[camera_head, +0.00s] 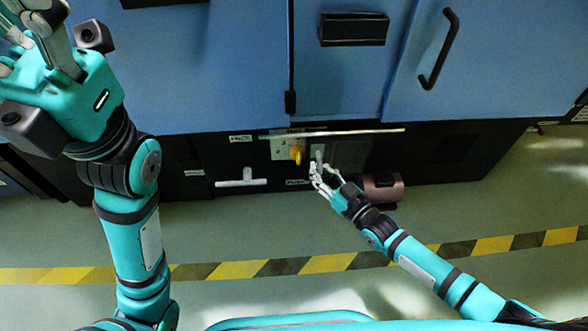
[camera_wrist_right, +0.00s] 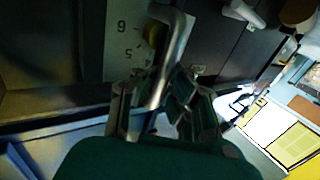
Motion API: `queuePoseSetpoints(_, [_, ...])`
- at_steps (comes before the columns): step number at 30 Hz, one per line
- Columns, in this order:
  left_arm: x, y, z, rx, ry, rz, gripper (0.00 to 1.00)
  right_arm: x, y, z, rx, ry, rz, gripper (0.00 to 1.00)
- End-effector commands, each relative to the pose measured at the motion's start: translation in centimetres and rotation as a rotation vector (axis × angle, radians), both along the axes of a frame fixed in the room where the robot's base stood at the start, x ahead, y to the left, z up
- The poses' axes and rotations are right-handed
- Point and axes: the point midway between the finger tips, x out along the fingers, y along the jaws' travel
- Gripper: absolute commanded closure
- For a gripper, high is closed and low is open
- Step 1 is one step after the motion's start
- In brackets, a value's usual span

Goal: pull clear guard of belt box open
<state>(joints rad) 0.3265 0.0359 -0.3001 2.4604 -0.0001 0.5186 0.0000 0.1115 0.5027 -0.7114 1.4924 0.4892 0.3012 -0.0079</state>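The belt box sits in the black lower band of the blue machine. Its clear guard (camera_head: 350,153) is a dark, see-through panel, and it looks closed. A pale metal handle (camera_head: 318,155) stands at the guard's left side. In the right wrist view the handle (camera_wrist_right: 176,50) is a bent grey bar reaching down between my fingers. My right gripper (camera_head: 321,172) is at the handle, its fingers apart on either side of it; the right wrist view (camera_wrist_right: 155,102) does not clearly show contact. My left gripper (camera_head: 30,35) is raised at the upper left, open and empty, partly cut off.
A yellow knob (camera_head: 297,153) sits on a pale plate left of the handle. A white T-shaped handle (camera_head: 241,182) is further left. A brown rounded part (camera_head: 384,188) protrudes right of my right gripper. A long metal rail (camera_head: 350,132) runs above. The floor in front is clear.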

Motion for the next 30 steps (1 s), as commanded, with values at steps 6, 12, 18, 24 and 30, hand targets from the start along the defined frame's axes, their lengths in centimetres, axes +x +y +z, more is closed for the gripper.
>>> queuePoseSetpoints(6, [0.5,0.0,-0.3,0.003,0.023,0.000,0.60,-0.6,-4.0,-0.4,-0.003,0.009,0.008,1.00])
queuePoseSetpoints(12, [0.5,0.0,-0.3,0.002,0.024,0.000,0.60,-0.6,-5.7,-0.4,0.001,0.009,0.009,1.00])
queuePoseSetpoints(18, [0.3,0.0,-0.3,0.000,0.019,0.000,0.60,-0.6,-5.9,-0.4,0.003,0.008,0.009,1.00])
queuePoseSetpoints(24, [0.2,0.1,-0.3,-0.001,0.018,-0.001,0.60,-0.6,-5.9,-0.4,0.003,0.007,0.010,0.97])
queuePoseSetpoints(30, [0.2,0.1,-0.3,-0.001,0.018,-0.001,0.60,-0.4,-6.0,-0.3,0.002,0.006,0.007,0.71])
